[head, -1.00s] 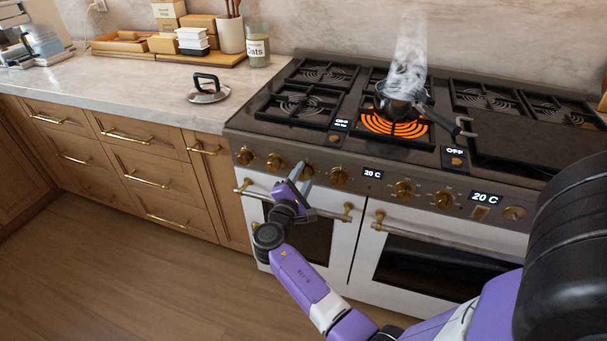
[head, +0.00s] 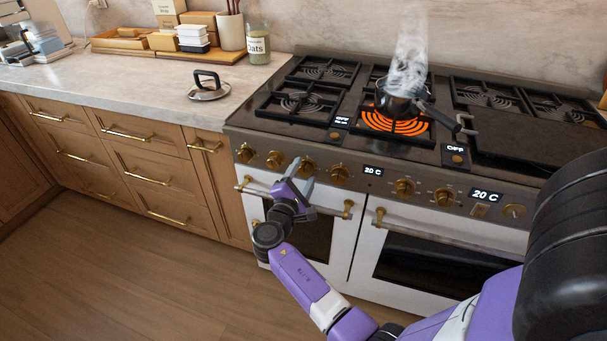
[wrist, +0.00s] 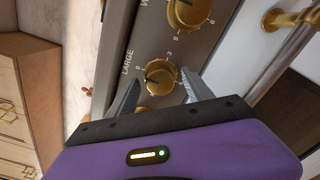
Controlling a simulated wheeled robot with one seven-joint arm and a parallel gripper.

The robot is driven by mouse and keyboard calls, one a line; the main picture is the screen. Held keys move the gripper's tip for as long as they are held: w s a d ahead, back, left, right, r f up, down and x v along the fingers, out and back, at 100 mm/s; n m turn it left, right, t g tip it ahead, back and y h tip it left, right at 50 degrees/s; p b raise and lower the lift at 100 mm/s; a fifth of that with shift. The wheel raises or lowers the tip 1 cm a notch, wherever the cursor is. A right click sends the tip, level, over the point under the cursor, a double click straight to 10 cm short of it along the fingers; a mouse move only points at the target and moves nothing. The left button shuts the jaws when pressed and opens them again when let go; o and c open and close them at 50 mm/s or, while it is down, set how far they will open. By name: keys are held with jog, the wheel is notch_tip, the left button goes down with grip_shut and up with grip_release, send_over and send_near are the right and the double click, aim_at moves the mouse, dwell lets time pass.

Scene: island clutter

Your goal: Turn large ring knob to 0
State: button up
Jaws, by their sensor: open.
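The brass knob (wrist: 162,78) with the word LARGE printed beside it is in the middle of the wrist view. It has a dark mark on its face toward the left; I cannot read its setting surely. My gripper (head: 303,173) is open in front of the stove's control panel, near the third knob from the left (head: 306,164). In the wrist view its two fingers stand apart, on either side of the LARGE knob's lower part. I cannot tell whether they touch it. An orange ring burner (head: 381,124) glows under a steaming dark pot (head: 395,103).
Another brass knob (wrist: 188,12) sits close by on the panel (wrist: 128,48). The dark pot's handle (head: 440,117) points right. A lid (head: 208,90) lies on the counter.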

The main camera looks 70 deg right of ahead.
jog(key=a, duration=0.7)
jog(key=shift+s+a, duration=0.2)
jog(key=shift+s, duration=0.1)
